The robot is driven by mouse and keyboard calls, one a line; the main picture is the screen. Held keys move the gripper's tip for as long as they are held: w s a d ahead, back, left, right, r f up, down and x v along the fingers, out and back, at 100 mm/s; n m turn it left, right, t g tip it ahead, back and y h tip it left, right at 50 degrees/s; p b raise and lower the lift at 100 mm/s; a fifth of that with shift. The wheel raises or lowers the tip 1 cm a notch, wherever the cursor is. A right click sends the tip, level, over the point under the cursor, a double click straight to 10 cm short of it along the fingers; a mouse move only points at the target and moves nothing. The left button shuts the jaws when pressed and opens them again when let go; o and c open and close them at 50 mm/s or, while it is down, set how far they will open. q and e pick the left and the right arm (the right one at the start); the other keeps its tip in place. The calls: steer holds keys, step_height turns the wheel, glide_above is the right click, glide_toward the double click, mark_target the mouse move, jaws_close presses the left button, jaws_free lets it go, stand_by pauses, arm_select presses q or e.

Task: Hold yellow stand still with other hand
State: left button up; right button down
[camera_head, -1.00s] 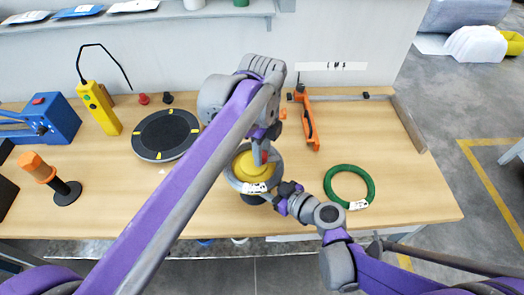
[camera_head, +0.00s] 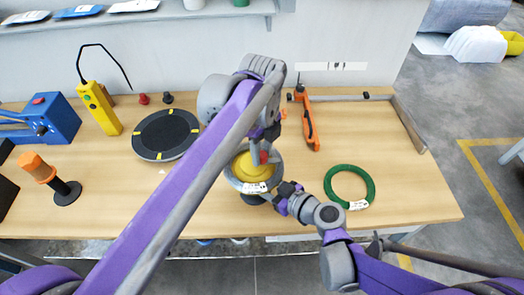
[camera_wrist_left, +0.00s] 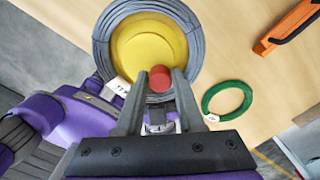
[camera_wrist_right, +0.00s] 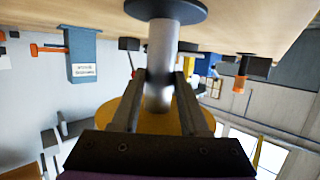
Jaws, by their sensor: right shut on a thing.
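The yellow stand (camera_head: 250,165) is at the front middle of the table, with a round yellow top and a grey coil (camera_head: 236,181) around it. My left gripper (camera_head: 264,146) is above its right part. In the left wrist view, a red knob (camera_wrist_left: 161,78) on the yellow top shows between the left fingertips (camera_wrist_left: 161,72); I cannot tell if they press on it. My right gripper (camera_head: 279,192) reaches the stand from the lower right. In the right wrist view, its fingers (camera_wrist_right: 160,85) are shut on the stand's silver post (camera_wrist_right: 162,50), by the dark round base (camera_wrist_right: 166,9).
A green coil (camera_head: 349,187) lies right of the stand. An orange tool (camera_head: 307,120) lies behind it. A black disc (camera_head: 165,134), a yellow control box (camera_head: 99,107), a blue machine (camera_head: 52,116) and an orange-topped post (camera_head: 66,190) stand at left. Bare table lies far right.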

mark_target(262, 154)
arm_select(q)
steer(key=o, duration=0.3)
step_height(262, 154, up, 12)
stand_by(0.6)
arm_select(e)
steer(key=shift+c, duration=1.7)
jaws_free()
